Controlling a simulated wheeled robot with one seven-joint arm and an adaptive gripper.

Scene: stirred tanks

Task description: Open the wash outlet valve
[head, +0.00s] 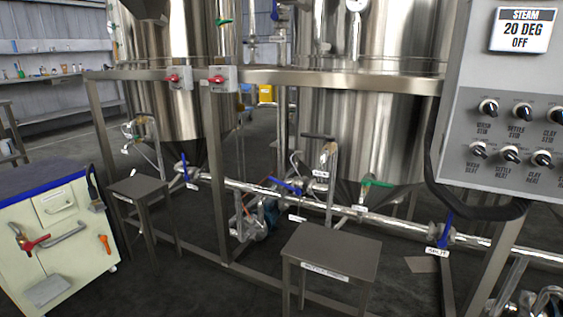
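A blue-handled valve (184,167) sits on the pipe below the left steel tank (170,110); its handle stands close to upright, across the pipe. A second blue handle (284,186) slants along the pipe in the middle. A third blue handle (446,230) stands upright on the pipe at the right. White tags hang near these valves, but they are too small to read, so I cannot tell which is the wash outlet valve. My gripper is not in view.
A steel frame stands before the tanks, with two red switches (173,78) (216,79) on it. Two steel stools (330,250) (140,188) stand in front. A cream cabinet (58,225) is at left, a grey control panel (505,110) at right. Open floor lies between cabinet and stool.

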